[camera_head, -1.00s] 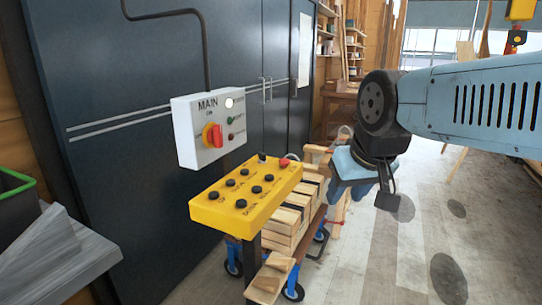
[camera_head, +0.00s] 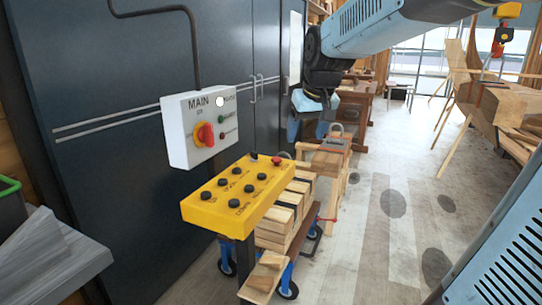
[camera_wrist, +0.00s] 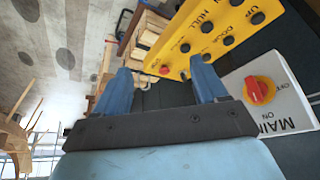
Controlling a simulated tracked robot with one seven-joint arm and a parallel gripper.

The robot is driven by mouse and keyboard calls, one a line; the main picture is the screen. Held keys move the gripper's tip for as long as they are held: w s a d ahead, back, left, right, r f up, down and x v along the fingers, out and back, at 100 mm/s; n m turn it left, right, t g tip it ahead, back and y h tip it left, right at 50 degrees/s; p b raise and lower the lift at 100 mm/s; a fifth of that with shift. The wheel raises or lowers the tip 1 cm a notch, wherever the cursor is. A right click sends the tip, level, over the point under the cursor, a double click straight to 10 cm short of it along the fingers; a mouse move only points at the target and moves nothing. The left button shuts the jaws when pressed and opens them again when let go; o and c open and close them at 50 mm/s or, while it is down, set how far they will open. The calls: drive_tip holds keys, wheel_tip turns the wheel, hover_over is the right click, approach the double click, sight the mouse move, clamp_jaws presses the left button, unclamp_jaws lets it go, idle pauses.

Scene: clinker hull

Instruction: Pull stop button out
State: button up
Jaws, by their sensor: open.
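The red stop button (camera_head: 277,160) is a small round knob at the far right corner of the yellow control box (camera_head: 222,208). In the wrist view the stop button (camera_wrist: 164,70) shows between the two blue fingers, at the edge of the yellow box (camera_wrist: 188,38). My gripper (camera_head: 297,128) hangs above and beyond the box's far right end, apart from the button. In the wrist view my gripper (camera_wrist: 162,66) is open with nothing between its fingers. Whether the button is pushed in or out cannot be told.
A white MAIN switch box (camera_head: 180,150) with a red rotary knob (camera_head: 204,134) is on the dark cabinet (camera_head: 100,90), just behind the yellow box. A trolley of stacked timber (camera_head: 275,236) stands beside it. The floor (camera_head: 370,235) to the right is open.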

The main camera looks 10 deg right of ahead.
drive_tip(key=w+f, duration=0.1)
drive_tip(key=w, duration=1.2)
drive_tip(key=n, duration=0.1)
approach(277, 158)
drive_tip(key=shift+g, duration=0.3)
drive_tip(key=x, duration=0.8)
drive_tip(key=shift+w, duration=0.25)
drive_tip(key=shift+c, duration=0.2)
